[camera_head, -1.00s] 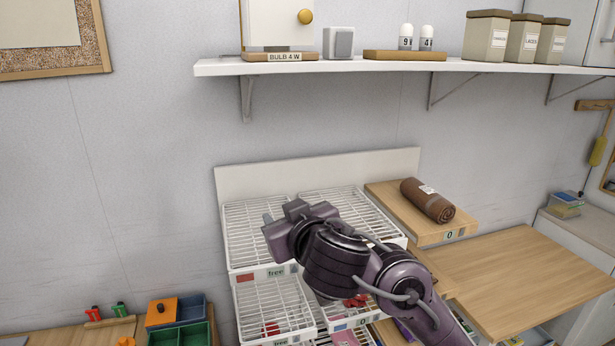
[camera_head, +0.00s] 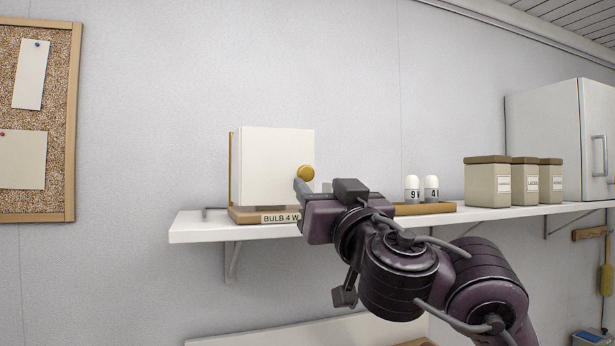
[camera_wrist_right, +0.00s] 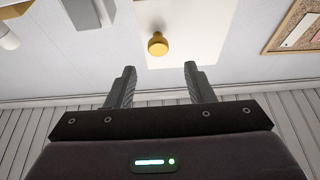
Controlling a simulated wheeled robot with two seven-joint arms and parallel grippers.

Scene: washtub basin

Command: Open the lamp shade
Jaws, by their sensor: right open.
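The lamp shade (camera_head: 268,165) is a white box-like panel with a round brass knob (camera_head: 306,173) near its right edge. It stands on a wooden base labelled "BULB 4 W" (camera_head: 280,218) on the wall shelf. My right gripper (camera_head: 302,190) is just in front of the knob in the head view and partly covers the base. In the right wrist view the knob (camera_wrist_right: 158,44) lies beyond and between the two open fingertips (camera_wrist_right: 160,70), apart from both. The white shade (camera_wrist_right: 200,22) shows behind it. My left gripper is not in view.
The white shelf (camera_head: 200,230) carries a wooden tray (camera_head: 440,208) with two white bulbs (camera_head: 412,188), and several beige canisters (camera_head: 487,182). A white cabinet (camera_head: 545,140) stands at the right end. A cork board (camera_head: 60,110) hangs at left.

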